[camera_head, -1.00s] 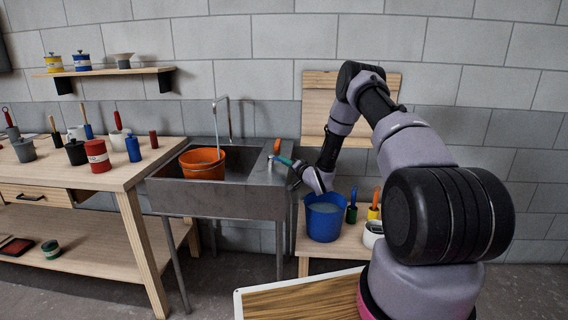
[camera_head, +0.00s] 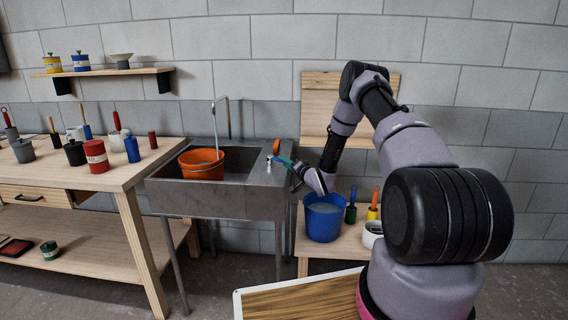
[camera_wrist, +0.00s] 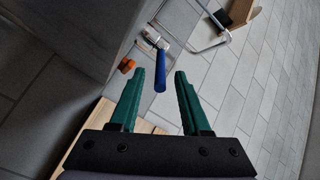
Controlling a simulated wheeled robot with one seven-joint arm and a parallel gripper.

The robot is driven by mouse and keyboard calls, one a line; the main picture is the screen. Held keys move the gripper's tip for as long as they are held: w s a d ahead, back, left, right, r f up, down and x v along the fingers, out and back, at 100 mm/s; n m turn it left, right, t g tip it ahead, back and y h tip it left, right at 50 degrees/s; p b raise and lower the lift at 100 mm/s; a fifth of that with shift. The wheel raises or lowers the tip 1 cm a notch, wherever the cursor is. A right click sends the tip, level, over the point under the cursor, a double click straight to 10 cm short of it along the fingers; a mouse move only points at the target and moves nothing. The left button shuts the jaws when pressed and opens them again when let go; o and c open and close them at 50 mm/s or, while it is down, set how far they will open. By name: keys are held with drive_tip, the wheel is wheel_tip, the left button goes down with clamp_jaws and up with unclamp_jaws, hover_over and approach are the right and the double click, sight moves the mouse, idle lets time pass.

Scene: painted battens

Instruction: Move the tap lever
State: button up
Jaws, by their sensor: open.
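The tap lever is a small metal stem with a blue handle (camera_wrist: 160,72) in the wrist view. The handle reaches into the gap between the tips of my gripper (camera_wrist: 160,75). The green fingers are open, one on each side of the handle, with a visible gap to both. In the head view my gripper (camera_head: 285,162) is at the right end of the steel sink (camera_head: 215,200), beside the lever's small metal base (camera_head: 270,158). The handle is hard to tell from the fingers there. The curved metal spout (camera_head: 228,115) rises behind the basin.
An orange bucket (camera_head: 203,165) stands in the basin under the spout. A small orange thing (camera_head: 277,146) is just behind my gripper. A blue bucket (camera_head: 324,220) and brushes stand on a low bench (camera_head: 303,245) to the right. A workbench (camera_head: 150,165) with several pots is left.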

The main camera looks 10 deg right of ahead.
drive_tip(key=v, duration=0.9)
drive_tip(key=shift+s, duration=0.4)
drive_tip(key=shift+d, duration=0.1)
drive_tip(key=s+d+r+n+g+h, duration=0.1)
drive_tip(key=s+d+r+g+h, duration=0.2)
drive_tip(key=r, duration=1.1)
drive_tip(key=s+r+n+g+h, duration=0.15)
drive_tip(key=s+r+h, duration=0.25)
drive_tip(key=r, duration=1)
drive_tip(key=s+a+r+g, duration=0.1)
drive_tip(key=s+a+r, duration=0.1)
drive_tip(key=s, duration=0.9)
drive_tip(key=s+a+r+g+y, duration=0.1)
drive_tip(key=s+r, duration=0.3)
drive_tip(key=s, duration=0.8)
drive_tip(key=s+a+r+g, duration=0.2)
drive_tip(key=s+a+r, duration=0.1)
drive_tip(key=s, duration=0.8)
drive_tip(key=shift+s+a+r+g+y, duration=0.3)
drive_tip(key=shift+s+g, duration=0.05)
drive_tip(key=shift+s, duration=0.05)
